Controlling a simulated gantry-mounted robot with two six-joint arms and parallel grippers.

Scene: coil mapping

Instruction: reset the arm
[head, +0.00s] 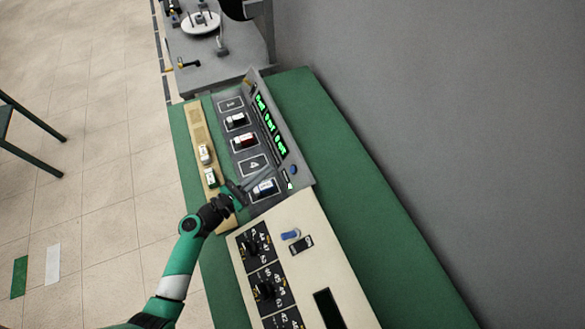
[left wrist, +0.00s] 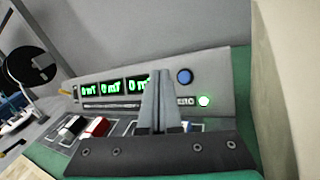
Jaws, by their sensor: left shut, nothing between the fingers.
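My left gripper (head: 256,180) reaches in from the lower left and hangs over the lower end of the grey coil console (head: 245,99). Its fingers are shut with nothing between them, and they also show in the left wrist view (left wrist: 160,115), in front of the console's display panel. A blue coil block (head: 264,188) sits in the console slot beside the gripper. Two other slots look empty. My right gripper is not in view.
A beige panel with knobs (head: 296,262) stands below. The green table (head: 385,225) is bare at right. Green displays (head: 269,122) are lit.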

